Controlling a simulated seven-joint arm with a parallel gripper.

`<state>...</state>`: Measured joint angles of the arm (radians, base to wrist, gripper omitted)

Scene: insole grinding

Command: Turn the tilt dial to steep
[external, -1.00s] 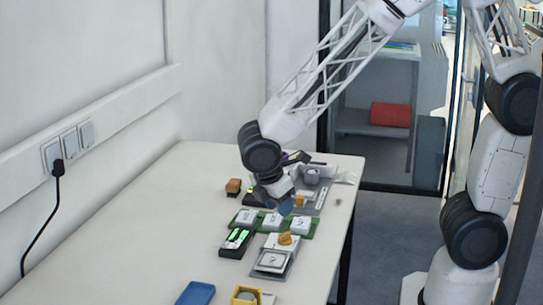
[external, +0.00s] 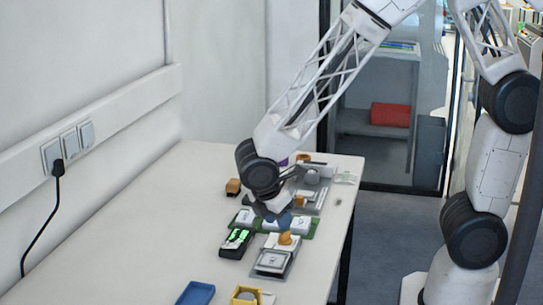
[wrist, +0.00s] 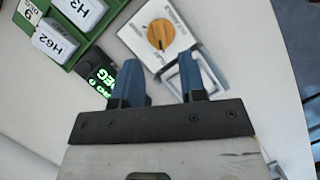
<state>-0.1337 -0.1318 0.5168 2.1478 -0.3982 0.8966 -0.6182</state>
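An orange dial (wrist: 160,33) with a dark pointer line sits on a white panel (wrist: 150,55) with small print that I cannot fully read. The dial also shows in the external view (external: 285,238), in front of my gripper (external: 284,217). In the wrist view my gripper (wrist: 162,84) has its two blue fingers apart with nothing between them. The dial lies beyond the fingertips, not touched. A grey square frame (wrist: 207,70) belongs to the same unit, partly behind the right finger. A black readout (wrist: 98,72) with green characters including "DEG" lies left of it.
A green tray (wrist: 85,52) with white labelled blocks is close on the left in the wrist view. A second orange knob (external: 300,200) stands on a grey unit farther back. A blue tray (external: 195,293) and yellow box (external: 245,296) are at the front. The table's left side is clear.

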